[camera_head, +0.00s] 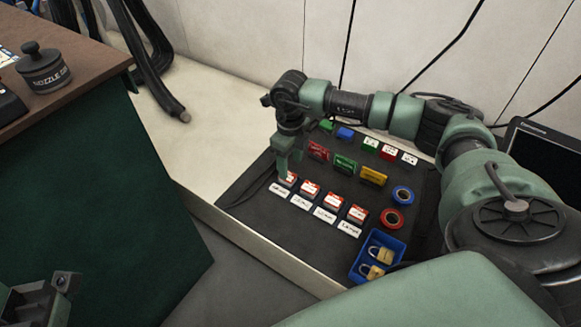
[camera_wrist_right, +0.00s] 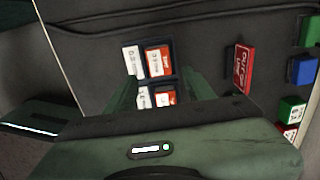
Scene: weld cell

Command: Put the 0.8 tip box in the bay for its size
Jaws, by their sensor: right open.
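Several red-and-white tip boxes stand in a row of dark bays on the black mat, including the leftmost box (camera_head: 291,177) and the rightmost box (camera_head: 357,213). White size labels (camera_head: 324,215) lie before them; the sizes are too small to read surely. My right gripper (camera_head: 283,172) is open, pointing down at the leftmost box. In the right wrist view its fingers (camera_wrist_right: 162,92) stand either side of the nearer box (camera_wrist_right: 166,98), with another box (camera_wrist_right: 158,61) beyond. Contact cannot be told. A dark part at the lower left (camera_head: 40,300) appears to be my left gripper; its jaws are unclear.
Red (camera_head: 318,150), green (camera_head: 345,164) and yellow (camera_head: 373,175) tags stand behind the boxes. Tape rolls (camera_head: 391,219) and a blue bin (camera_head: 361,266) with padlocks are at right. A brown-topped green cabinet (camera_head: 90,190) is at left.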

